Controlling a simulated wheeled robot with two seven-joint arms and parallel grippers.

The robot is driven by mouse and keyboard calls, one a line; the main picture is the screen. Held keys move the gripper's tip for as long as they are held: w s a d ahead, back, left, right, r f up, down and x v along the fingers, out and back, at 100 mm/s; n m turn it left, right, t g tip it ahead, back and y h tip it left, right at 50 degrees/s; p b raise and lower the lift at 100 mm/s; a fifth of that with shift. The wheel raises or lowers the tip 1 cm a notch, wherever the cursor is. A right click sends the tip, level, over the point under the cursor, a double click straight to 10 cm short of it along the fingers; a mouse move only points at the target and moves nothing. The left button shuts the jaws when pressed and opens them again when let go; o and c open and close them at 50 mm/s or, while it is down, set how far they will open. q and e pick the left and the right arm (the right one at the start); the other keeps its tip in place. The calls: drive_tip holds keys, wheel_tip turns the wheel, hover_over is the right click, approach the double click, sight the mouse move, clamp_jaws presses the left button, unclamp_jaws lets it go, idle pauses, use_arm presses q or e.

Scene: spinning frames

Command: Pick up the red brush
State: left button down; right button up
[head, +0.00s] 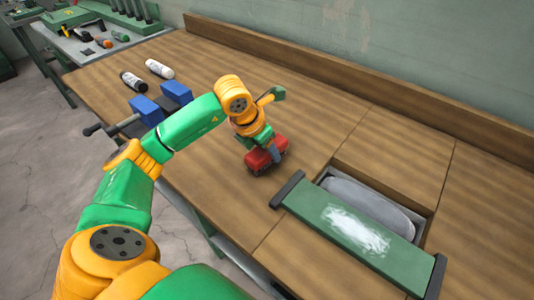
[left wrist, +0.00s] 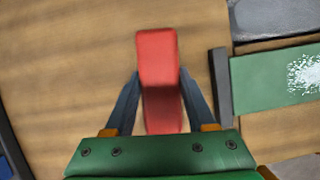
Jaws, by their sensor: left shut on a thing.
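The red brush (head: 261,157) is on or just above the wooden bench, left of the sink-like opening. In the left wrist view the red brush (left wrist: 158,75) lies lengthwise between the two grey fingers of my left gripper (left wrist: 155,90), which press on its sides. In the head view my left gripper (head: 270,148) comes down on the brush from above and hides part of it. I cannot tell whether the brush touches the bench. My right gripper is not in view.
A green board (head: 350,228) with a white patch and dark end bars lies by a recessed grey basin (head: 372,198) on the right. The bench (head: 330,110) is clear behind the brush.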

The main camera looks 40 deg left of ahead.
use_arm(q)
drive_tip(key=s+d+r, duration=0.8)
drive_tip(key=s+r, duration=0.3)
drive_tip(key=shift+d+r, duration=0.25)
drive_tip(key=shift+d, duration=0.1)
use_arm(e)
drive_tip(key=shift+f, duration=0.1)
